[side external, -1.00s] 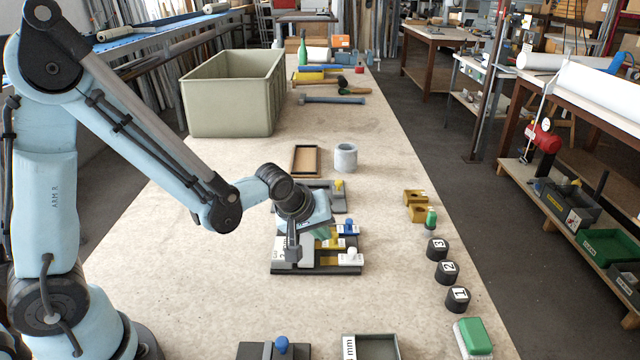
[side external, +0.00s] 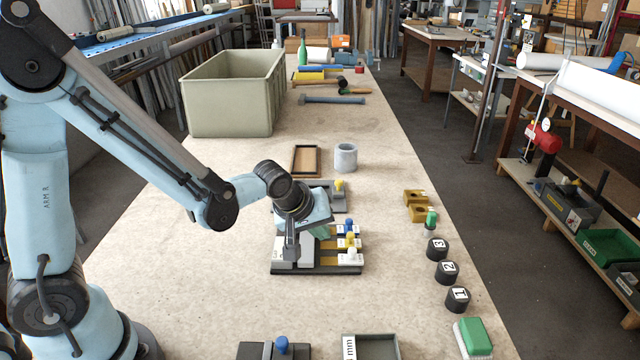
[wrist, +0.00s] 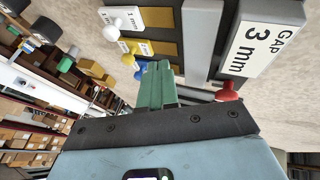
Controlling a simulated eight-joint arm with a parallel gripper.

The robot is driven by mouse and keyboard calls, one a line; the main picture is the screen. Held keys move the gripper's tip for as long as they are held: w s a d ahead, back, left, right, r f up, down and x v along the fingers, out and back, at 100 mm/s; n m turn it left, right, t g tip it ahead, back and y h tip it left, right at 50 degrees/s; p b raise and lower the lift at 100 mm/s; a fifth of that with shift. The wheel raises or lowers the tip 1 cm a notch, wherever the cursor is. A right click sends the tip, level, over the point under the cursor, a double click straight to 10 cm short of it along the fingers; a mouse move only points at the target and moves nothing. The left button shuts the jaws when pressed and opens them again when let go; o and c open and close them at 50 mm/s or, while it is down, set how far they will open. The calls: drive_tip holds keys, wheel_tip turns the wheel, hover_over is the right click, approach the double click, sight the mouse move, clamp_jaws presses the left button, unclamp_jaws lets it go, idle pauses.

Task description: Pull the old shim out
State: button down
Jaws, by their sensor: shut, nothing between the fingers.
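My gripper (wrist: 157,85) has green fingers that are shut and empty in the wrist view. A red knob (wrist: 228,92) shows to their right, apart from them, near the end of the dark slot between a grey bar (wrist: 199,40) and the block labelled "GAP 3 mm" (wrist: 262,48). How far its shim reaches into the slot is hidden. On the same fixture (side external: 317,268) are shims with a blue knob (side external: 349,228), a yellow knob (side external: 350,239) and a white knob (side external: 351,254). In the side view my wrist hides the red knob.
A grey tray (side external: 398,345) stands at the front. Black numbered pots (side external: 447,272) and a green-topped block (side external: 473,338) line the right edge. A grey cup (side external: 345,157), a brown tray (side external: 306,160) and a large bin (side external: 230,105) lie behind. The table left of the fixture is clear.

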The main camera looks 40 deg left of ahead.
drive_tip(key=v, duration=1)
drive_tip(key=shift+s, duration=0.1)
drive_tip(key=shift+f, duration=0.1)
idle(0.7)
drive_tip(key=s+a+r+m, duration=0.1)
drive_tip(key=s+a+m, duration=0.1)
drive_tip(key=s+m, duration=0.5)
drive_tip(key=m, duration=0.2)
drive_tip(key=shift+a+r+m+t, duration=0.15)
drive_tip(key=shift+r+m+t, duration=0.15)
drive_tip(key=shift+m, duration=0.1)
